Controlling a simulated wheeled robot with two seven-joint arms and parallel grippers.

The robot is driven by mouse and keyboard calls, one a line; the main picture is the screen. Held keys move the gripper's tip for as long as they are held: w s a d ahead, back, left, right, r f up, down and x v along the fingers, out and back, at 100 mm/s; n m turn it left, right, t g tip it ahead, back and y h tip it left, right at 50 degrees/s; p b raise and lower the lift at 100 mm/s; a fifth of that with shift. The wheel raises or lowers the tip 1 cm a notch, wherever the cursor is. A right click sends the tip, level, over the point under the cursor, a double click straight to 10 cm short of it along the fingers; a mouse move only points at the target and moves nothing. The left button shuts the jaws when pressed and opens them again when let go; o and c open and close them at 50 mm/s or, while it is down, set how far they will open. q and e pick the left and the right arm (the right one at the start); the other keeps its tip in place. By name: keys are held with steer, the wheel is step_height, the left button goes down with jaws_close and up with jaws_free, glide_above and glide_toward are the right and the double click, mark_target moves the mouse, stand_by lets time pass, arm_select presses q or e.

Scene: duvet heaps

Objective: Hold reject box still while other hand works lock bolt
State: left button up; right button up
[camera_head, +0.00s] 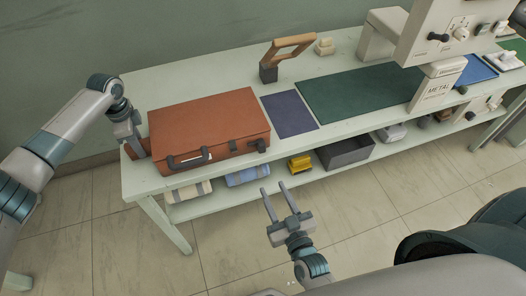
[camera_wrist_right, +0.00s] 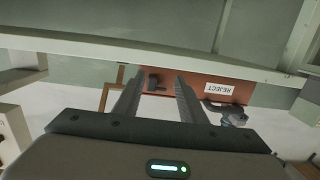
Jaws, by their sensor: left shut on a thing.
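The reject box (camera_head: 212,122) is an orange-brown case lying on the pale green bench, with a dark front handle (camera_head: 188,159). In the right wrist view the box (camera_wrist_right: 200,84) appears upside down with a white REJECT label (camera_wrist_right: 219,88). A small dark fitting (camera_head: 260,145), perhaps the lock bolt, is at its front right; a dark fitting also shows between the fingers in the wrist view (camera_wrist_right: 153,83). My left gripper (camera_head: 138,147) is shut on the box's left end; its exact grip is unclear. My right gripper (camera_head: 274,187) is open and empty, apart from the box, in front of the bench.
A blue mat (camera_head: 289,114) and a green mat (camera_head: 355,95) lie right of the box. A wooden-handled tool (camera_head: 288,52) stands behind. A metal detector (camera_head: 440,85) stands at the right. The lower shelf holds a yellow item (camera_head: 300,164) and a grey bin (camera_head: 345,152).

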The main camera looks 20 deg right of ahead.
mark_target(262, 150)
steer(key=shift+t+h, duration=0.3)
steer(key=shift+t, duration=0.2)
steer(key=r, duration=0.2)
steer(key=d+r, duration=0.1)
steer(key=r, duration=0.1)
steer(key=shift+w+r, duration=0.1)
steer(key=shift+r, duration=0.2)
steer(key=shift+w, duration=0.1)
steer(key=w, duration=1.2)
steer(key=shift+a, duration=0.1)
steer(key=shift+s, duration=0.1)
jaws_close()
